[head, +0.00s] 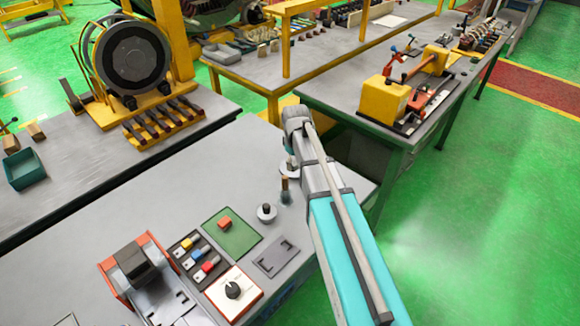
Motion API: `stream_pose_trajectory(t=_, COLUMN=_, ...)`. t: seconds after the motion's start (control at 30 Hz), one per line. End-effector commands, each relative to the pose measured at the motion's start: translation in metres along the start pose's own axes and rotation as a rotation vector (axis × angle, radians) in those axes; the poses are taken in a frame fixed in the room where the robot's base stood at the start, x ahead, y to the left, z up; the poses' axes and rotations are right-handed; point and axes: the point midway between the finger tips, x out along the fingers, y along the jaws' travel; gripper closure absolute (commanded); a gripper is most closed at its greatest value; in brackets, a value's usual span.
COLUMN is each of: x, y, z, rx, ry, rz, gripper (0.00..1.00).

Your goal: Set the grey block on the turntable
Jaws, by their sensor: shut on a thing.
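My arm, teal and grey, reaches from the bottom right over the front bench to a rounded grey joint. No turntable can be told for sure. A dark grey block-like part (132,260) sits in a red frame at the front left.
The front bench (120,222) also bears a green pad with an orange block (232,233), coloured switches (194,258), a white plate with a black knob (233,291) and a grey bracket (276,257). A stator stand (132,60) and a yellow winding machine (385,100) stand on benches behind.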

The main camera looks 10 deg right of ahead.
Motion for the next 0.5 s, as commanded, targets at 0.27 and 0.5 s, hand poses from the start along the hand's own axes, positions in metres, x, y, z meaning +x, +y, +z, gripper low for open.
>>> stream_pose_trajectory(t=0.27, x=-0.005, y=-0.003, z=0.002, rx=-0.006, ry=0.0, rz=0.0, gripper=0.89)
stream_pose_trajectory(t=0.5, x=-0.028, y=0.001, z=0.025, rx=-0.007, ry=0.0, rz=0.0, gripper=0.89)
